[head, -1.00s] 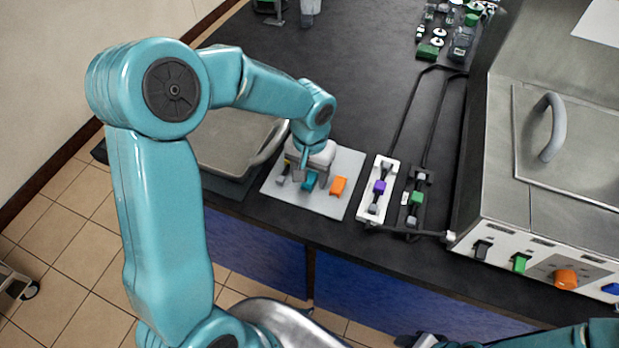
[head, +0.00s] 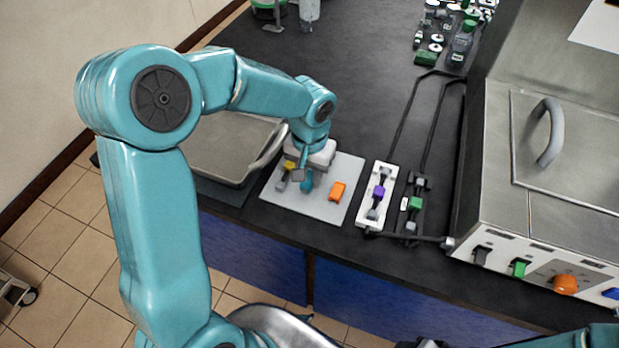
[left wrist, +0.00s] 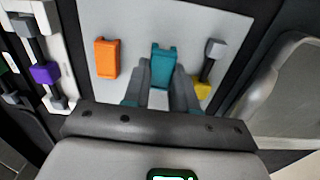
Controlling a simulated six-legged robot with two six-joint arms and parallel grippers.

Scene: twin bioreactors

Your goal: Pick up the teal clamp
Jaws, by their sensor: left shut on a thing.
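The teal clamp (head: 307,181) is between the fingers of my left gripper (head: 302,174), over the light grey mat (head: 322,206). In the left wrist view the teal clamp (left wrist: 163,58) shows between the two grey fingertips of my left gripper (left wrist: 160,78), which is shut on it. I cannot tell whether the clamp touches the mat or hangs just above it. My right gripper is not clearly seen; only part of my right arm shows at the bottom right of the head view.
An orange clamp (head: 337,191) lies on the mat to the right. A yellow-and-grey clamp (left wrist: 203,82) is close on the other side. A white holder (head: 368,214) with a purple clamp (head: 379,191) and a metal tray (head: 226,165) flank the mat.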

